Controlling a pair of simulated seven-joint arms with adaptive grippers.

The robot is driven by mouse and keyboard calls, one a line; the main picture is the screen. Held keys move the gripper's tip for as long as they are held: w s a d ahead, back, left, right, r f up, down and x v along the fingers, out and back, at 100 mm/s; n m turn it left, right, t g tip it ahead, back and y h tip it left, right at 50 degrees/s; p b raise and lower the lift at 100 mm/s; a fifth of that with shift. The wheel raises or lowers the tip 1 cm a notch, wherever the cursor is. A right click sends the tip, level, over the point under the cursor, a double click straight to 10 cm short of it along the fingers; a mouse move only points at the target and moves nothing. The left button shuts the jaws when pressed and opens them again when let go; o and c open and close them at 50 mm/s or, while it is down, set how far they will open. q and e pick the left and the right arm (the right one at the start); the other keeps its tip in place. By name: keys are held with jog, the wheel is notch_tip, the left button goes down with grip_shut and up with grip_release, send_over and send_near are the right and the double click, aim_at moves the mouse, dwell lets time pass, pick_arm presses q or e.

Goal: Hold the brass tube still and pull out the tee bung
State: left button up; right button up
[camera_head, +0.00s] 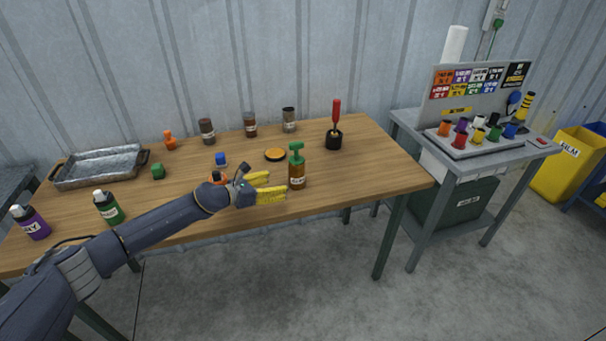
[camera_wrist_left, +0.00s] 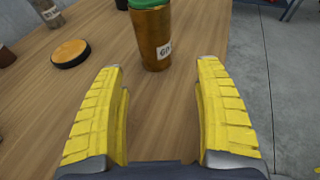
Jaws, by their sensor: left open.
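The brass tube (camera_head: 297,176) stands upright near the table's front edge with a white label. A green tee bung (camera_head: 296,152) sits in its top. My left gripper (camera_head: 278,184) has yellow fingers, is open and empty, and is just left of the tube. In the left wrist view the tube (camera_wrist_left: 153,38) stands ahead of the spread fingertips (camera_wrist_left: 163,66), apart from them. Only the lower green part of the bung (camera_wrist_left: 150,4) shows there at the top edge. My right gripper is not in view.
The wooden table (camera_head: 355,172) also holds a black-and-orange disc (camera_head: 275,154), a red-handled tool in a black holder (camera_head: 334,140), several other tubes at the back, a metal tray (camera_head: 100,166) and two labelled bottles at left. The table right of the tube is clear.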

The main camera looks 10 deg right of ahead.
aim_at(290, 180)
pick_arm(q)
jog(key=shift+w+f, duration=0.15)
jog(key=shift+w, duration=0.3)
jog(key=shift+x, duration=4.7)
jog(key=shift+o, duration=0.2)
jog(key=c, duration=0.9)
jog(key=shift+o, duration=0.2)
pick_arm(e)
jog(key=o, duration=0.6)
